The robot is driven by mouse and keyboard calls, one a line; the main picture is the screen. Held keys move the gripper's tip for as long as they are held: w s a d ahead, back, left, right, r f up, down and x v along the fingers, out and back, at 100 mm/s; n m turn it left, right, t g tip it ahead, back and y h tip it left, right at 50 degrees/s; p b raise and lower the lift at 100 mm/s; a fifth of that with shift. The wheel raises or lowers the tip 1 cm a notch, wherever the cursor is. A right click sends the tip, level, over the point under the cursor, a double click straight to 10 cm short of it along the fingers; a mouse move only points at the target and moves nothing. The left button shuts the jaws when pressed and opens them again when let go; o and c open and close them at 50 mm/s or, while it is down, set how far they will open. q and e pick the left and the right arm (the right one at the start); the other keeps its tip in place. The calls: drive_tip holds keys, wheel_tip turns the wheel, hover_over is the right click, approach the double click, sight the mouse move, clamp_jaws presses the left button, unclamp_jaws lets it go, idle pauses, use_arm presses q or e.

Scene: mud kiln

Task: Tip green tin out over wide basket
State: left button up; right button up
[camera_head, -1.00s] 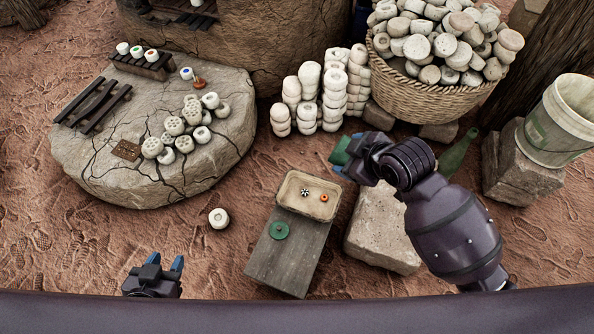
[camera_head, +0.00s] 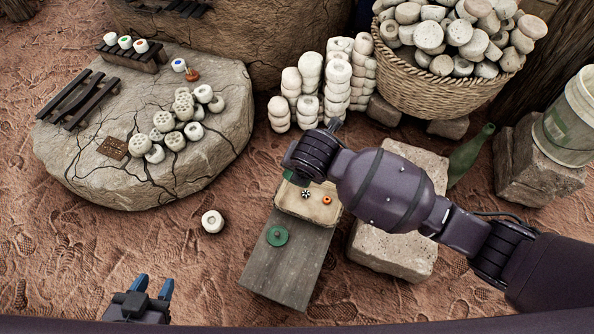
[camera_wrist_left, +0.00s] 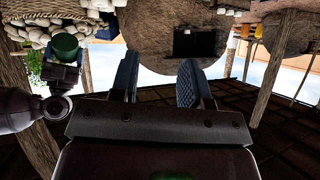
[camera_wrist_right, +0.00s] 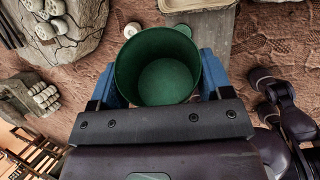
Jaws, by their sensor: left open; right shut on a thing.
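The green tin (camera_wrist_right: 158,82) is held between the fingers of my right gripper (camera_wrist_right: 160,78), which is shut on it. In the right wrist view its open mouth faces the camera, and its inside looks empty. In the head view my right wrist hides most of the tin (camera_head: 291,177), by the far left edge of the tan tray. It also shows in the left wrist view (camera_wrist_left: 65,46). The wide wicker basket (camera_head: 447,92), heaped with pale round stones, stands at the back right. My left gripper (camera_head: 153,286) is open and empty at the bottom left.
The shallow tan tray (camera_head: 318,215) holds a small black-and-white piece and an orange ring (camera_head: 327,200). It sits on a wooden bench (camera_head: 285,271) with a green lid (camera_head: 277,236). A stone block (camera_head: 392,252), green bottle (camera_head: 470,155) and white bucket (camera_head: 573,125) are right.

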use_arm(q)
drive_tip(key=shift+m, duration=0.5)
drive_tip(key=f+b, duration=0.1)
drive_tip(key=b, duration=0.1)
drive_tip(key=f+b, duration=0.2)
drive_tip(key=b, duration=0.1)
drive_tip(key=f+b, duration=0.2)
drive_tip(key=b, duration=0.1)
drive_tip(key=shift+d, duration=0.4)
use_arm(e)
drive_tip(key=w+f+n+t+y, duration=0.1)
drive_tip(key=w+f+n+y, duration=0.2)
drive_tip(key=f+n, duration=0.2)
drive_tip(key=w+f+n+t+y, duration=0.1)
drive_tip(key=w+f+n+y, duration=0.2)
drive_tip(key=f+n, duration=0.3)
drive_tip(key=w+a+f+n+y, duration=0.1)
drive_tip(key=w+f+n+y, duration=0.2)
drive_tip(key=f+n, duration=0.2)
wheel_tip(320, 180, down, 3)
drive_tip(key=shift+r+t+y, duration=0.2)
drive_tip(key=shift+t+y, duration=0.2)
use_arm(q)
drive_tip(key=shift+r, duration=0.1)
use_arm(e)
drive_tip(key=shift+a+r, duration=0.1)
drive_tip(key=shift+r, duration=0.05)
